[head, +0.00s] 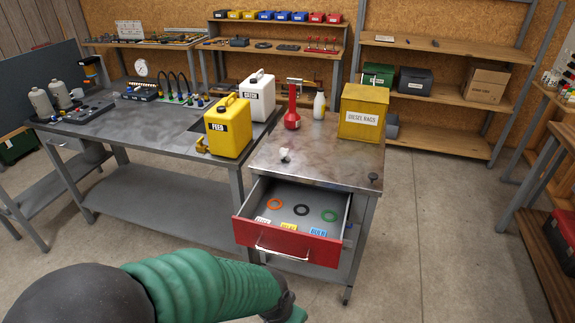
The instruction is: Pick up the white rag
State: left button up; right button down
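A small white thing (284,155) lies on the worn metal top of the cabinet (320,160), near its front left; it may be the white rag, but it is too small to tell. A yellow box (363,112) with a label that seems to end in "RAGS" stands at the back right of the same top. Its inside cannot be seen. A green-sleeved arm of mine crosses the bottom from the left, below the drawer. No gripper fingers show on it, and my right gripper is out of view.
The red-fronted drawer (285,243) stands open, with orange, black and green rings inside. A red bottle (292,108) and a white bottle (319,105) stand behind the white thing. Yellow (228,128) and white (258,95) canisters stand left.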

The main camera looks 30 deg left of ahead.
aim_at(283, 153)
jog(key=i+j+u, duration=0.1)
jog(key=u, duration=0.35)
jog(key=i+j+u, duration=0.1)
jog(key=u, duration=0.35)
jog(key=j, duration=0.1)
